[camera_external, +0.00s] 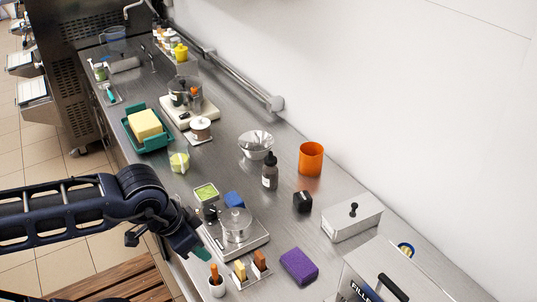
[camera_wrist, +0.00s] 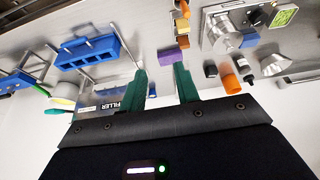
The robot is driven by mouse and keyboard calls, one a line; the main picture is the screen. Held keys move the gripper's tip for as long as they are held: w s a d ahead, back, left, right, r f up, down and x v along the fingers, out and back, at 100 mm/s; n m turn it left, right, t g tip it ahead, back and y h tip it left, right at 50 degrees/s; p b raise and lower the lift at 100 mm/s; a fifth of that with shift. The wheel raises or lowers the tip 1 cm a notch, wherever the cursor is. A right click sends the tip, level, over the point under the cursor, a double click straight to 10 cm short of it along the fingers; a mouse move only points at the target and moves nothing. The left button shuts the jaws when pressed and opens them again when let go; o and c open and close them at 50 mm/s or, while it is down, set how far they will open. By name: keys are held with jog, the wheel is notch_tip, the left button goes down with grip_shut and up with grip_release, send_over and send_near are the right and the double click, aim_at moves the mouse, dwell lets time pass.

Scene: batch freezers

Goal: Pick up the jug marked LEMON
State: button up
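A small clear jug with yellow-green contents (camera_external: 179,160) stands on the steel counter in the external view, right of the teal tray. I cannot read a LEMON mark on it. A larger clear jug (camera_external: 115,40) stands at the far end of the counter, its marking also unreadable. My gripper (camera_external: 198,252) is at the counter's near left edge, beside the scale and well nearer the camera than the small jug. In the wrist view my gripper (camera_wrist: 162,82) has its two green fingers apart with nothing between them. I cannot make out either jug in the wrist view.
A teal tray (camera_external: 157,143) holds a yellow block. A wall rail runs behind.

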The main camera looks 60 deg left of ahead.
jog(key=w+a+f+n+g+h, duration=0.1)
jog(key=w+a+n+g+h, duration=0.1)
jog(key=w+a+n+h, duration=0.25)
jog(key=w+a+f+n+g+h, duration=0.1)
jog(key=w+a+f+n, duration=0.1)
jog(key=w+a+n, duration=0.35)
jog(key=w+a+f+n+t+h, duration=0.35)
jog(key=w+a+n, duration=0.5)
jog(key=a, duration=0.55)
jog(key=s+a+f+n+t+y, duration=0.1)
jog(key=s+a+f+n+t, duration=0.3)
jog(key=a, duration=0.8)
jog(key=s+a+f+n+t+y, duration=0.15)
jog(key=a+f+n+t, duration=0.3)
jog(key=a, duration=0.65)
jog(key=s+a+f+n+t+y, duration=0.1)
jog(key=s+a+f+n+t, duration=0.3)
jog(key=a, duration=0.8)
jog(key=n, duration=0.1)
send_near(184, 171)
jog(key=w, duration=0.1)
jog(key=w+r, duration=0.1)
jog(key=w, duration=0.1)
jog(key=shift+w+d+g, duration=0.1)
jog(key=shift+w+g, duration=0.05)
jog(key=shift+g, duration=0.15)
jog(key=shift+x, duration=3.35)
jog(key=shift+r, duration=0.1)
grip_shut()
